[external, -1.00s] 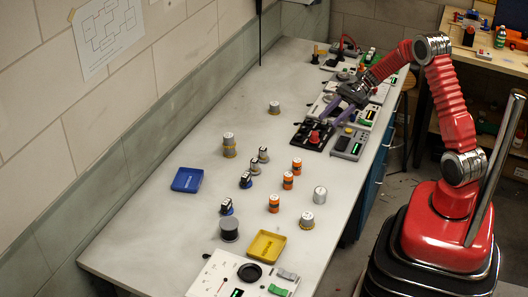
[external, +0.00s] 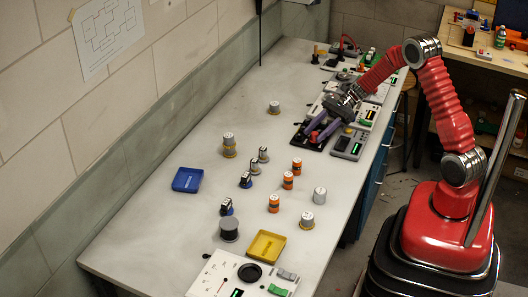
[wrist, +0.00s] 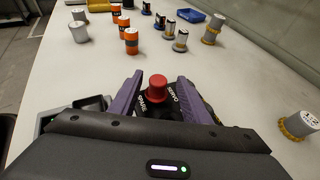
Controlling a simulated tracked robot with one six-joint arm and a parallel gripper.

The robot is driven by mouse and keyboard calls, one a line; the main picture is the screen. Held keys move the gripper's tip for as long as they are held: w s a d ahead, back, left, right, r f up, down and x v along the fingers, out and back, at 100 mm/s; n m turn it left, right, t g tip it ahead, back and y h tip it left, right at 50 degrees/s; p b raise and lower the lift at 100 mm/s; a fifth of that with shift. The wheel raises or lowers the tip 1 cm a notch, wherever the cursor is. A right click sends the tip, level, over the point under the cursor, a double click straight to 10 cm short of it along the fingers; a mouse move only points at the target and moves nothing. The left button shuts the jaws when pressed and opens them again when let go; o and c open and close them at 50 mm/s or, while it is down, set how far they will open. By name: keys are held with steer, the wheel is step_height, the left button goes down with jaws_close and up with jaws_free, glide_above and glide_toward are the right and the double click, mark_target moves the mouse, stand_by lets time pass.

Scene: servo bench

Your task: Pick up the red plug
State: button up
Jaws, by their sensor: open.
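The red plug (wrist: 157,88) stands upright on a dark panel with white lettering, seen in the wrist view. My gripper (wrist: 156,95) is open, with one purple finger on each side of the plug. I cannot tell whether either finger touches it. In the external view my gripper (external: 318,134) is low over the black panel (external: 303,143) near the bench's right edge. A small bit of red shows between the fingers there, and the rest of the plug is hidden.
A grey device (external: 349,144) stands just right of the black panel, with more modules behind. Several orange cylinders (external: 288,180), a blue tray (external: 187,180) and a yellow tray (external: 267,246) lie nearer. The bench left of the panel is mostly clear.

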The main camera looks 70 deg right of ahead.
mark_target(312, 137)
steer(key=shift+x, duration=2.6)
steer(key=shift+s, duration=0.1)
steer(key=shift+c, duration=0.3)
jaws_close()
